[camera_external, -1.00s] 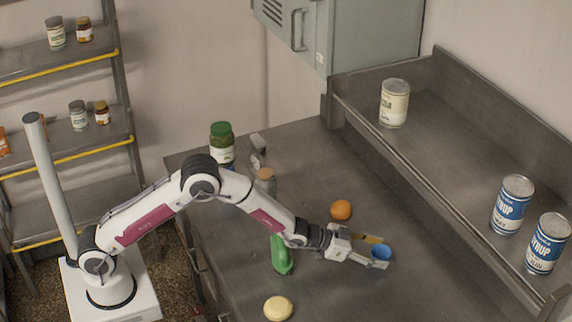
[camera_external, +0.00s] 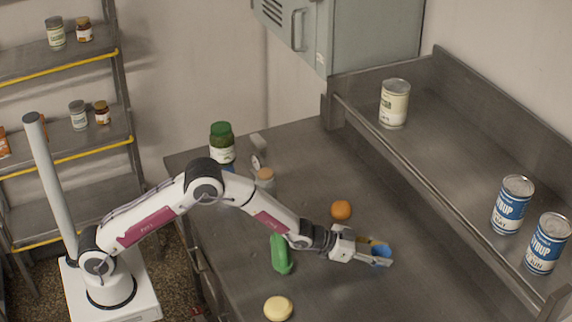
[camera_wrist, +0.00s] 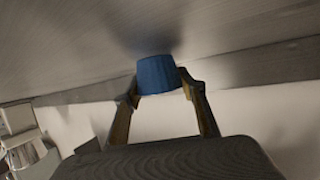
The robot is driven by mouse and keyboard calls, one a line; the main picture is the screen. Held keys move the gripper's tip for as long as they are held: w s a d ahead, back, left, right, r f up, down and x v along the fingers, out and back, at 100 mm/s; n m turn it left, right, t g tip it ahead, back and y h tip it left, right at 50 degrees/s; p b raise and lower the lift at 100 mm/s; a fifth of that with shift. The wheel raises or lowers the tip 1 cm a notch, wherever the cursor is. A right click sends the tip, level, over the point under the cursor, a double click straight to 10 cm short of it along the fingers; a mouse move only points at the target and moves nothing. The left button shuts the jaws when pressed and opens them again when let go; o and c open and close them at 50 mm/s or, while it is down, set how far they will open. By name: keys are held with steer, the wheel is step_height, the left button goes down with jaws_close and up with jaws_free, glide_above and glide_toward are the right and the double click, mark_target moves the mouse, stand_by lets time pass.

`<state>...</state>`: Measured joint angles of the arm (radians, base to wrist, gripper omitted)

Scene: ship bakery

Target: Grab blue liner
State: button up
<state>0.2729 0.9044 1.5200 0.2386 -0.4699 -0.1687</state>
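The blue liner (camera_external: 384,249) is a small ribbed cup. In the external view it is at the right of the metal worktop, partly hidden by my fingers. In the wrist view the liner (camera_wrist: 158,73) sits between my two fingertips, which meet its left and right sides. My gripper (camera_external: 380,252) is low over the worktop and looks shut on the liner; it also shows in the wrist view (camera_wrist: 160,86). Whether the liner still touches the worktop is hard to tell.
An orange (camera_external: 341,210) lies behind my gripper. A green bottle (camera_external: 281,254) and a pale yellow round item (camera_external: 278,308) are left of it. A green-lidded jar (camera_external: 222,145) stands farther back. A raised shelf (camera_external: 440,140) with cans runs along the right.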

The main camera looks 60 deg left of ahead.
steer(key=shift+r, duration=0.1)
stand_by(0.3)
step_height(320, 180, up, 10)
stand_by(0.6)
